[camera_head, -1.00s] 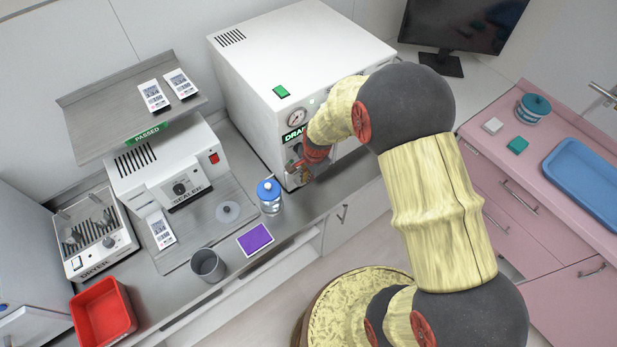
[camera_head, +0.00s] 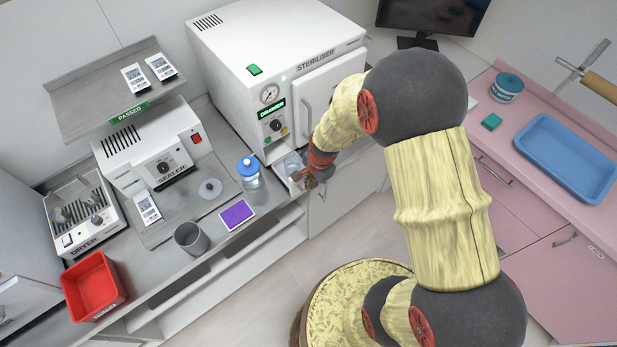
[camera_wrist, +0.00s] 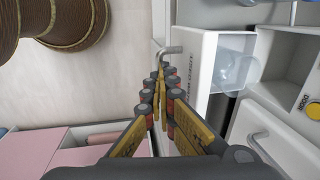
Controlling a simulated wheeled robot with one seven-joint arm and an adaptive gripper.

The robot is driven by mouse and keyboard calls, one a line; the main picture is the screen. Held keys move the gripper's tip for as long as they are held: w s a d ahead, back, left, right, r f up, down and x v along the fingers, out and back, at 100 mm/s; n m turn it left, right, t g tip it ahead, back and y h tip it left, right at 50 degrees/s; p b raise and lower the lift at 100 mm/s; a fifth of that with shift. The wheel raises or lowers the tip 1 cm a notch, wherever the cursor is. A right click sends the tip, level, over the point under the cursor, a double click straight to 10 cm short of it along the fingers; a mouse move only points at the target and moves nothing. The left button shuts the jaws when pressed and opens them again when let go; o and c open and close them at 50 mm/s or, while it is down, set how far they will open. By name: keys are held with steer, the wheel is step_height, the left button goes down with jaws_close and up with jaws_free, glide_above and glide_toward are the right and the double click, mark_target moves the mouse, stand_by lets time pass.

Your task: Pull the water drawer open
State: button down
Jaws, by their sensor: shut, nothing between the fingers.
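The water drawer (camera_head: 287,170) sticks out from the lower front of the steriliser (camera_head: 262,60). In the wrist view the white drawer (camera_wrist: 202,85) stands open, with lettering on its front and a clear container (camera_wrist: 234,70) inside. A grey bar handle (camera_wrist: 172,50) projects from its front. My gripper (camera_wrist: 160,72) is shut, with its fingertips close together at the handle; whether they touch it I cannot tell. In the head view my gripper (camera_head: 312,180) is at the drawer's front end, partly hidden by my wrist.
A blue-lidded jar (camera_head: 249,174), a purple pad (camera_head: 237,214) and a grey cup (camera_head: 191,238) stand on the counter left of the drawer. The steriliser door (camera_head: 325,95) is shut. Open floor lies in front of the counter.

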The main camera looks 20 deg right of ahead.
steer(key=c, duration=2.4)
jaws_free()
steer(key=shift+s+f, duration=0.3)
steer(key=shift+f, duration=0.05)
steer(key=shift+o, duration=0.8)
steer(key=shift+w+r, duration=0.1)
step_height(320, 180, up, 12)
steer(key=s, duration=0.1)
steer(key=shift+s+d, duration=0.3)
